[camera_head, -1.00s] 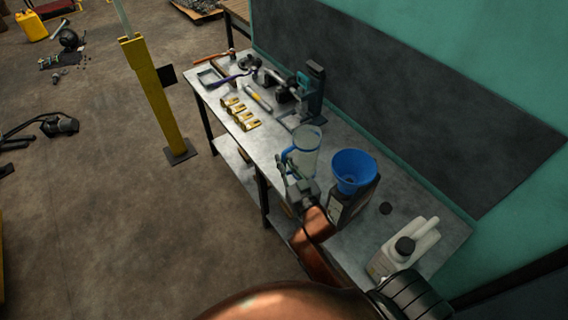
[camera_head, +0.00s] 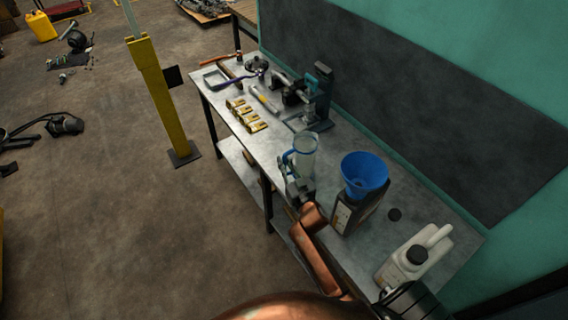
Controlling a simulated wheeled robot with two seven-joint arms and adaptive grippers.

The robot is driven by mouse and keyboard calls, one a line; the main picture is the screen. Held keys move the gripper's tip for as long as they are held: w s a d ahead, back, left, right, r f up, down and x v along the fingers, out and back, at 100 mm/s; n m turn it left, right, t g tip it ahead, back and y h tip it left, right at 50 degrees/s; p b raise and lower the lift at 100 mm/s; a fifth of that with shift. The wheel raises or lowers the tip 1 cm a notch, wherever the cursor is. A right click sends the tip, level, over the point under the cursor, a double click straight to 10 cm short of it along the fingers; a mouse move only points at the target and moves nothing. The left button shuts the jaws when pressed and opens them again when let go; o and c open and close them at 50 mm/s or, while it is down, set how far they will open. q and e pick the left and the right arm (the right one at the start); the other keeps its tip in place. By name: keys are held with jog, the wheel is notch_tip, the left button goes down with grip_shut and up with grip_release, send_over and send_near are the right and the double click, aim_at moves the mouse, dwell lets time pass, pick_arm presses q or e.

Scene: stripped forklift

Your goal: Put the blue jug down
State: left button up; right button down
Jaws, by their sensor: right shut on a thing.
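The blue jug (camera_head: 306,155) is a clear vessel with a blue rim and blue handle, roughly upright over the front edge side of the metal workbench (camera_head: 345,152). My right gripper (camera_head: 292,172) is shut on the jug at its handle side, reaching up from below in the picture. The gripper and wrist hide part of the jug's lower side. I cannot tell whether the jug's base touches the bench top. My left gripper is not in view.
A dark container with a blue funnel (camera_head: 363,172) stands right of the jug. A white canister (camera_head: 415,255) and a black cap (camera_head: 394,214) are farther right. Several brass-coloured pieces (camera_head: 245,115), a press (camera_head: 318,95) and tools lie beyond. A yellow post (camera_head: 163,100) stands left.

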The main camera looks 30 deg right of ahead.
jog(key=shift+r, duration=0.1)
jog(key=shift+f, duration=0.2)
jog(key=c, duration=2)
grip_release()
jog(key=shift+r, duration=0.15)
jog(key=s, duration=0.4)
jog(key=s+a, duration=0.1)
jog(key=s, duration=0.7)
jog(key=shift+a+p, duration=0.2)
jog(key=shift+p, duration=0.2)
